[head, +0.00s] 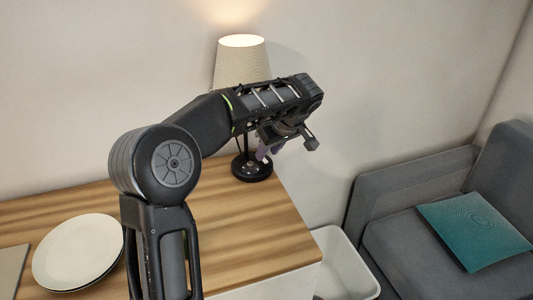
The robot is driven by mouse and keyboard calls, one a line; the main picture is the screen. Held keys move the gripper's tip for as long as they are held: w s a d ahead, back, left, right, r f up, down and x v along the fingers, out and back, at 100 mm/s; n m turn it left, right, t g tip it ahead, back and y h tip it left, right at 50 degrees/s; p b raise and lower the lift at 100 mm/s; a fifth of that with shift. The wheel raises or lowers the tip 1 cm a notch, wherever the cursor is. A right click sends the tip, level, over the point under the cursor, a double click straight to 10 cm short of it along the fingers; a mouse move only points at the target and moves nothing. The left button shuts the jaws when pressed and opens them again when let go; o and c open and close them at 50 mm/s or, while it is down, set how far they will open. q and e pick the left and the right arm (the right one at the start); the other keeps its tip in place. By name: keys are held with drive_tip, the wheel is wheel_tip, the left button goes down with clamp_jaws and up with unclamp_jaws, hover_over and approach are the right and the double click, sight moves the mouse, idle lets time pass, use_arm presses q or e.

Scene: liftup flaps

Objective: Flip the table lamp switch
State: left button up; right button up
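The table lamp has a pale ribbed shade (241,62), with a warm glow at its top and on the wall above. Its round black base (252,172) stands near the back right of the wooden table. My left arm crosses in front of the lamp and hides its stem and the lower right of the shade. My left gripper (268,153) points down just above the right part of the base. Whether its fingers touch the lamp, or are open or shut, is unclear. I cannot make out the switch. My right gripper is out of view.
White plates (78,252) lie on the wooden table (250,235) at the left. A white bin (343,262) stands beyond the table's right edge. A grey sofa (405,245) with a teal cushion (474,230) is at the right. The wall is close behind the lamp.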

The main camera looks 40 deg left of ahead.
use_arm(q)
drive_tip(key=v, duration=0.5)
drive_tip(key=shift+d+r, duration=0.1)
drive_tip(key=shift+r, duration=0.15)
